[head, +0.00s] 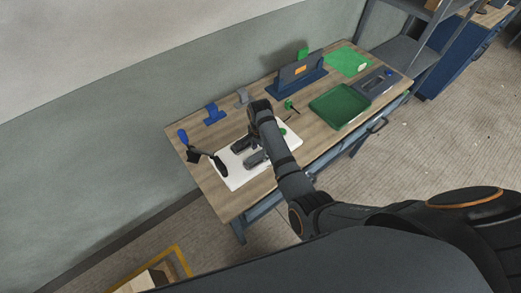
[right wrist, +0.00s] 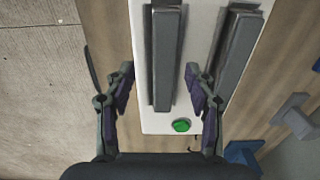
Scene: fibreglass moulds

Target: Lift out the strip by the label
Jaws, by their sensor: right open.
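Two dark grey long moulds lie side by side on a white board (head: 233,179). The front mould (right wrist: 165,55) and the back mould (right wrist: 238,50) both show in the right wrist view; each has a raised bar along it. A small green disc (right wrist: 181,125) lies on the board near their ends. My right gripper (right wrist: 159,75) is open, its fingers on either side of the front mould in the picture; I see no grip on it. In the head view my right arm hides part of the board. I cannot make out a separate strip or a written label. My left gripper is not in view.
On the wooden table stand a blue clamp (head: 214,115), a grey clamp (head: 242,96), a dark stand with an orange patch (head: 299,69), a green tray (head: 338,106) and a green mat (head: 347,60). A black tool (head: 219,166) is at the board's left end.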

